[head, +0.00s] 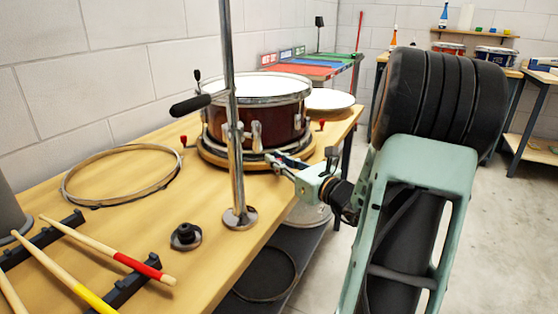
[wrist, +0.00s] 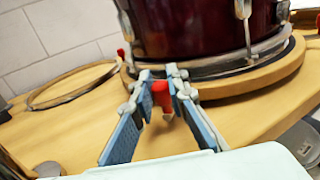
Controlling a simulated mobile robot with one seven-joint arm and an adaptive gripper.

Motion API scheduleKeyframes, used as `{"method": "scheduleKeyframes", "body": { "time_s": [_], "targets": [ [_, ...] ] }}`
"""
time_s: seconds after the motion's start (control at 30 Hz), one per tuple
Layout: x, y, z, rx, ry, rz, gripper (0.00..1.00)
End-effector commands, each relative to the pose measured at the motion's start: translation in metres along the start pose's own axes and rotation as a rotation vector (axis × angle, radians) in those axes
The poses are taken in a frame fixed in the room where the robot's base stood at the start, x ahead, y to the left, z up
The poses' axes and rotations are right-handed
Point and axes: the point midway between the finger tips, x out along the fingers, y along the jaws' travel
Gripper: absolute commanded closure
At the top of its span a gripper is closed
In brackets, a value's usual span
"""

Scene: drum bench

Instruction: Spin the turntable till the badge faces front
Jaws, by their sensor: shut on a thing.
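A dark red snare drum (head: 225,124) with a white head sits upright on a round wooden turntable (head: 212,156) on the bench. Red knobs stand out around the turntable's rim, one at the left (head: 183,140) and one at the right (head: 321,125). My gripper (head: 278,160) is at the turntable's near right edge. In the wrist view its blue-padded fingers are shut on another red knob (wrist: 161,92) in front of the turntable rim (wrist: 262,82). I cannot make out a badge on the drum's visible side.
The bench edge runs close below my gripper.

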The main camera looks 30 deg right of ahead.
Motion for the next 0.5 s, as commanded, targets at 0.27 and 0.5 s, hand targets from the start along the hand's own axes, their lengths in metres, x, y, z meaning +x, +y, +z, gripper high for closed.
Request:
{"method": "scheduleKeyframes", "body": {
  "time_s": [0.27,0.5],
  "targets": [
    [0.031,0.056,-0.001,0.000,0.000,0.016,1.00],
    [0.053,0.081,-0.001,0.001,0.000,0.014,1.00]
  ]
}}
